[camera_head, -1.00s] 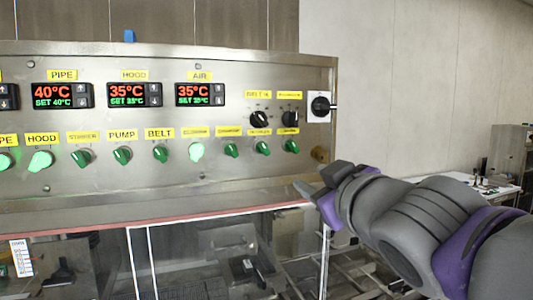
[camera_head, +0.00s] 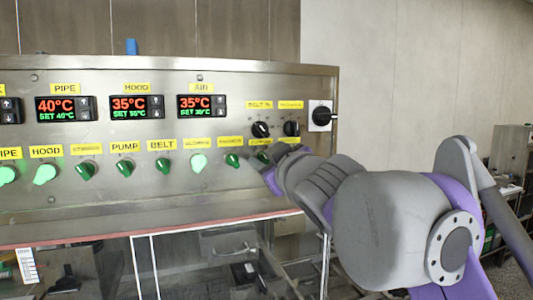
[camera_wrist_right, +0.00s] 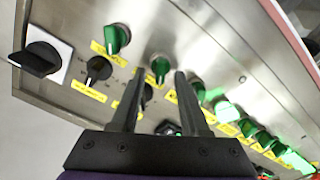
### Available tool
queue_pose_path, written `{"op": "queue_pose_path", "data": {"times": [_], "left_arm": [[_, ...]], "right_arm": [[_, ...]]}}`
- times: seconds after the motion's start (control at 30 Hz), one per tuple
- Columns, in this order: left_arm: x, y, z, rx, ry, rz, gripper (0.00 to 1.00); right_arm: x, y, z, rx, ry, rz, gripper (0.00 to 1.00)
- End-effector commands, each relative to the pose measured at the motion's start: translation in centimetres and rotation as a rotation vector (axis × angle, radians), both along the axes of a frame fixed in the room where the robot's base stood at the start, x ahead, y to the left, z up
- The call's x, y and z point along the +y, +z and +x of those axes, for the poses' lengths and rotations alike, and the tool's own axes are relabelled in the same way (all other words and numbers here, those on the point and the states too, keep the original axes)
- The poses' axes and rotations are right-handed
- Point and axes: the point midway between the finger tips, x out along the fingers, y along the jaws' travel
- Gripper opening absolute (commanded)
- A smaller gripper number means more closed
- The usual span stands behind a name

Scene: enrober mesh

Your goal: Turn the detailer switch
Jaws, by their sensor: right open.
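The steel control panel (camera_head: 110,195) carries a row of green switches under small yellow labels. The right-hand labels are too blurred to read, so I cannot tell by label which is the detailer switch. My right gripper (camera_head: 264,170) is at the right end of this row and hides part of it. In the right wrist view my right gripper (camera_wrist_right: 160,74) is open, with a green switch (camera_wrist_right: 160,67), second from the row's end, showing between its fingertips. Whether the fingers touch it I cannot tell. The end green switch (camera_wrist_right: 117,38) is beside it. My left gripper is not in view.
Two black knobs (camera_head: 260,129) (camera_head: 291,128) sit just above the row. A larger black switch on a white plate (camera_head: 321,116) is at the panel's right edge. A lit green switch (camera_head: 198,163) is to the left. A red-edged ledge (camera_head: 130,232) runs below.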

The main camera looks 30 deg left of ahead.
Motion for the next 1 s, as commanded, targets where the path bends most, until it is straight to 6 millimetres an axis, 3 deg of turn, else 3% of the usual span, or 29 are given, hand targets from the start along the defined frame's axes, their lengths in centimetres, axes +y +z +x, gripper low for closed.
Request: {"op": "queue_pose_path", "data": {"times": [0.27,0.5,0.53,1.0], "left_arm": [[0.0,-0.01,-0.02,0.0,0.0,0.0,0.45],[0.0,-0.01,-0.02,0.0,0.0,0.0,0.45],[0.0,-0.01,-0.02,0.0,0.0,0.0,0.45],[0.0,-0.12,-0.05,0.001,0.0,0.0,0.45]], "right_arm": [[0.1,-0.07,0.09,0.0,0.0,0.0,0.45],[0.08,-0.06,0.08,0.0,0.0,0.0,0.02],[0.08,-0.06,0.08,0.0,0.0,0.0,0.0],[0.04,-0.05,0.12,0.042,-0.001,0.034,0.0]]}}
